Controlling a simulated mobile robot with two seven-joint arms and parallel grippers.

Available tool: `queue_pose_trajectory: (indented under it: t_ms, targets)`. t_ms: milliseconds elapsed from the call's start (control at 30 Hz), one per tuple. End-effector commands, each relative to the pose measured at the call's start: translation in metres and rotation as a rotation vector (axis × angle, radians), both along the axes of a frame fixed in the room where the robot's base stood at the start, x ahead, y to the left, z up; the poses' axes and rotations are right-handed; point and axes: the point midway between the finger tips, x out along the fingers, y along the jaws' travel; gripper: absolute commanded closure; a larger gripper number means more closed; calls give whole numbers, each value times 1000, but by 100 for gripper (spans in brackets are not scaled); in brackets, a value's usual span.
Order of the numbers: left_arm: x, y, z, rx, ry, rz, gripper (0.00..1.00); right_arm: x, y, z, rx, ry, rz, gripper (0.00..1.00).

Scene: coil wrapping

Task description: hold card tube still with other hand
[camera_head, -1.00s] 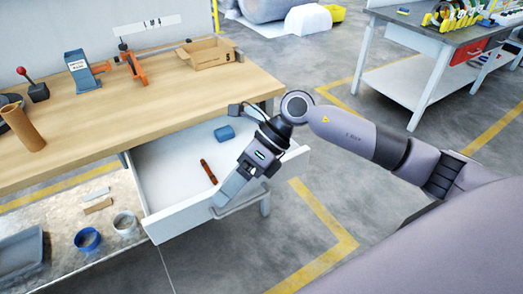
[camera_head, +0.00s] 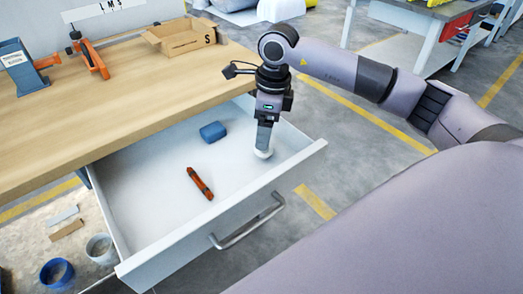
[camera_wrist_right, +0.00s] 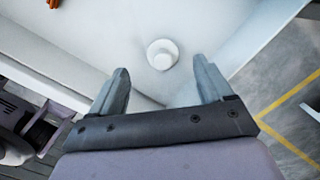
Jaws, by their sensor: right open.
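The card tube is in neither current view. My right gripper (camera_head: 264,140) reaches down into the open drawer (camera_head: 140,200). In the wrist view its two fingers (camera_wrist_right: 160,75) are spread apart with nothing held between them. A small round white item (camera_wrist_right: 162,54) lies on the drawer floor just beyond the fingertips. In the head view this white item (camera_head: 263,153) shows just below the fingers, partly hidden by them. I cannot tell whether they touch. My left gripper is not in view.
A blue block (camera_head: 213,132) and an orange-brown tool (camera_head: 199,183) lie in the drawer. The wooden bench (camera_head: 110,105) above holds an open cardboard box (camera_head: 182,38) and an orange clamp (camera_head: 90,52). Blue (camera_head: 57,272) and grey (camera_head: 100,247) cups stand at lower left.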

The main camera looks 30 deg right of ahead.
Motion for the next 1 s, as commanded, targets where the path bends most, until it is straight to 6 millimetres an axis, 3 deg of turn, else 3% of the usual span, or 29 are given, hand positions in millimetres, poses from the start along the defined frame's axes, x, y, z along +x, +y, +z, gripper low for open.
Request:
queue_pose_trajectory:
  t_ms: [300,633,667,800,833,1000]
  targets:
    - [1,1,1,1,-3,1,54,2,-1,-45,2,2,1,20]
    - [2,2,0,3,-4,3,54,3,0,-53,1,-1,1,20]
    - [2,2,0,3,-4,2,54,3,0,-53,1,-1,1,27]
    - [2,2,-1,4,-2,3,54,3,0,-53,1,-1,1,72]
    - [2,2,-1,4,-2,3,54,3,0,-53,1,-1,1,79]
    - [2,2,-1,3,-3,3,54,3,0,-52,2,-2,0,80]
